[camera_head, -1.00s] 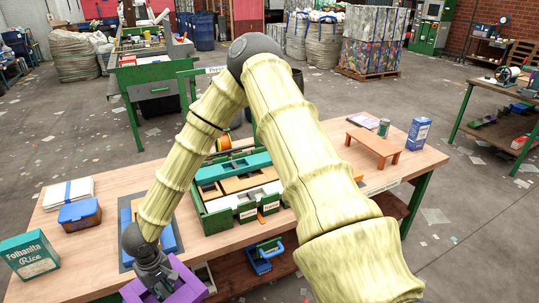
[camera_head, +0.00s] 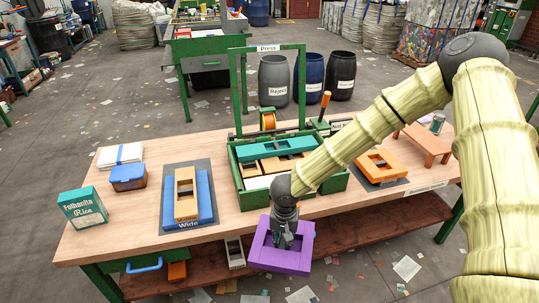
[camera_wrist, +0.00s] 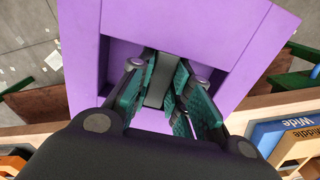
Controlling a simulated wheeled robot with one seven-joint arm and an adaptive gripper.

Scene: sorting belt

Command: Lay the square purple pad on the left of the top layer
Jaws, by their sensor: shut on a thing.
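The square purple pad (camera_head: 280,263) has a square opening in its middle. My gripper (camera_head: 285,238) is shut on it and holds it in the air, in front of the table's near edge in the head view. In the wrist view, the fingers (camera_wrist: 162,85) close around a grey strip inside the opening of the purple pad (camera_wrist: 215,25). On the left grey mat (camera_head: 162,213), a blue piece (camera_head: 203,200) marked Wide lies with an orange piece (camera_head: 186,204) marked Middle on it. An orange frame (camera_head: 378,160) lies on the right mat (camera_head: 398,181).
A green press (camera_head: 237,120) stands mid-table behind my gripper, with a teal piece (camera_head: 275,148) on top. A rice box (camera_head: 83,207), a blue tub (camera_head: 128,178) and a low orange bench (camera_head: 424,144) stand around. Bare wood (camera_head: 130,230) shows at front left.

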